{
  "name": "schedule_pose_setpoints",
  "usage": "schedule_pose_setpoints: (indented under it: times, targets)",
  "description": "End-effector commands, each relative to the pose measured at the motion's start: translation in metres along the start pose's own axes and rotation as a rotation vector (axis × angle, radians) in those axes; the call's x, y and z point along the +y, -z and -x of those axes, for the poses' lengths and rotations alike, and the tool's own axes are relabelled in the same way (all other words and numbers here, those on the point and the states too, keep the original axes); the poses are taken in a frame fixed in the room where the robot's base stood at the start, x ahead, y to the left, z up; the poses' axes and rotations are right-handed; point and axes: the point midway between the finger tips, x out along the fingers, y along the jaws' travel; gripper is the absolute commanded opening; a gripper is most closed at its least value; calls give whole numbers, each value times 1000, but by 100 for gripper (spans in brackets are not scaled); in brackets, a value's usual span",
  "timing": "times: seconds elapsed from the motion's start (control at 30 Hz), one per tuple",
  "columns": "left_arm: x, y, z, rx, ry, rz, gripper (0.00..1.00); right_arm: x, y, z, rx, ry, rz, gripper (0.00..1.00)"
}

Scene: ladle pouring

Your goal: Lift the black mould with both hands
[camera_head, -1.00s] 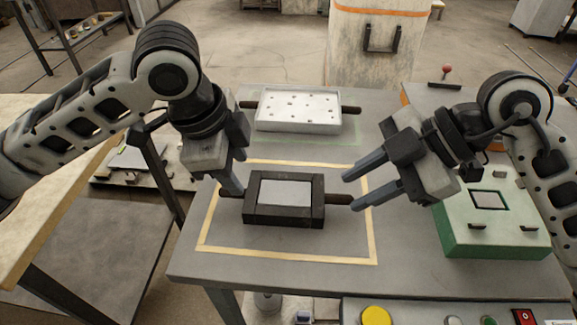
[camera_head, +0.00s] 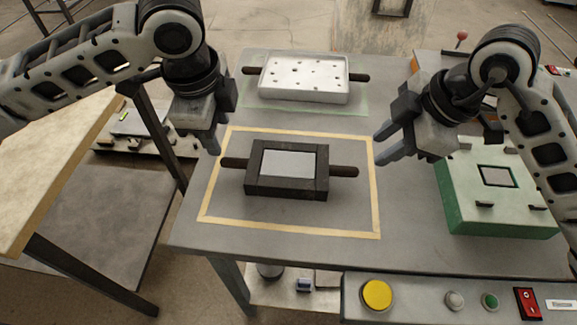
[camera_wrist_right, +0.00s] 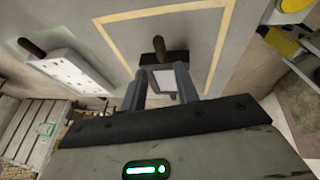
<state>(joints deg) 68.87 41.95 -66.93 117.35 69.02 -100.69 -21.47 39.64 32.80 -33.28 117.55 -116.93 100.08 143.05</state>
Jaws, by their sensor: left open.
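The black mould (camera_head: 285,187) lies flat on the table inside a yellow outline, with a pale grey panel (camera_head: 289,163) in its top. A dark bar handle sticks out at its left (camera_head: 234,163) and right (camera_head: 344,171). My left gripper (camera_head: 213,143) is open, pointing down behind the left handle in the picture, apart from it. My right gripper (camera_head: 383,146) is open and empty, to the right of the right handle and clear of it. In the right wrist view, the mould (camera_wrist_right: 177,58) and one handle (camera_wrist_right: 158,47) show beyond the spread fingers.
A white perforated tray (camera_head: 303,92) with dark handles stands behind the mould in a green outline. A green-sided box (camera_head: 462,212) is at the right. A control panel (camera_head: 420,297) with buttons lines the front edge. Bare table surrounds the mould.

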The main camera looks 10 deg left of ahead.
Motion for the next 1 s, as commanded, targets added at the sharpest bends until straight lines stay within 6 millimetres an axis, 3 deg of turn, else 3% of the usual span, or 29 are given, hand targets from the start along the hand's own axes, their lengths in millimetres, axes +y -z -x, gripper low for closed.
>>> schedule_pose_setpoints:
  times: [0.3,0.5,0.7,1.0]
  targets:
    - [1,0,-64,0,-3,0,45,-1,0,-65,1,4,-2,31]
    - [0,0,-93,-1,-1,1,45,0,0,-93,1,2,-1,31]
    - [0,0,-104,0,1,0,45,0,0,-105,0,0,-1,31]
    - [0,0,-106,1,1,0,45,0,0,-106,0,0,0,31]
